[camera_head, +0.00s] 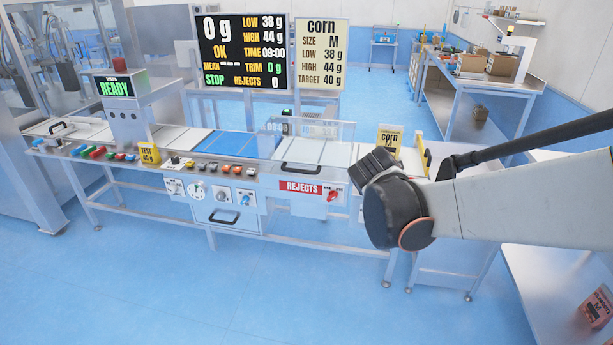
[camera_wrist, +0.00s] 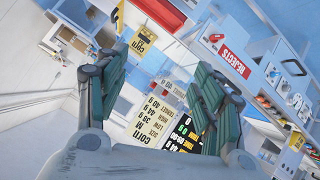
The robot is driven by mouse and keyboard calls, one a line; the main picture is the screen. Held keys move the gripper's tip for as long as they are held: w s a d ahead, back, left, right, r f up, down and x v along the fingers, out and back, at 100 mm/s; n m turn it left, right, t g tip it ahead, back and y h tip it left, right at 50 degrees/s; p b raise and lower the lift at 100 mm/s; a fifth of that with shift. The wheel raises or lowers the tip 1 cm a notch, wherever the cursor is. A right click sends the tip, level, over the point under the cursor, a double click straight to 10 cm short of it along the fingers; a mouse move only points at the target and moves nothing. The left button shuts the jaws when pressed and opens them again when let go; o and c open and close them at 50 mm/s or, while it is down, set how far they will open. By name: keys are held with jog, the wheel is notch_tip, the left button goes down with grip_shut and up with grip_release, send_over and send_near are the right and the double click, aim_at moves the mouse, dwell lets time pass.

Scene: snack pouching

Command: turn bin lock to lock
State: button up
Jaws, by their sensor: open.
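The red bin lock knob (camera_head: 333,196) sits on a small pale plate on the front of the bench, just right of the red REJECTS sign (camera_head: 301,188). Its lettering is too small to read, so I cannot tell its setting. The sign (camera_wrist: 234,60) shows upside down in the wrist view, with a small red knob (camera_wrist: 215,37) near it. My gripper (camera_wrist: 160,65) is open and empty, with dark green finger pads apart. In the head view my dark wrist is right of the knob; the fingers are mostly hidden. My gripper is apart from the knob.
A clear cover (camera_head: 310,137) stands over the belt above the rejects bin. A yellow corn card (camera_head: 389,137) stands near my arm. The blue floor in front is clear.

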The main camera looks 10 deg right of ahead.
jog(key=w+a+f+n+t+h+b, duration=0.1)
jog(key=w+f, duration=0.2)
jog(key=w, duration=0.2)
jog(key=w+a+f+t, duration=0.1)
jog(key=w+f, duration=0.3)
jog(key=w, duration=0.2)
jog(key=n+t+b, duration=0.3)
jog(key=n+t, duration=0.1)
jog(key=t, duration=0.1)
send_near(331, 198)
jog(key=b+x, duration=0.4)
jog(key=x, duration=0.4)
jog(key=shift+w, duration=0.25)
jog(key=shift+w+d+r, duration=0.1)
jog(key=shift+w+d, duration=0.1)
jog(key=shift+w, duration=0.3)
jog(key=c, duration=1.1)
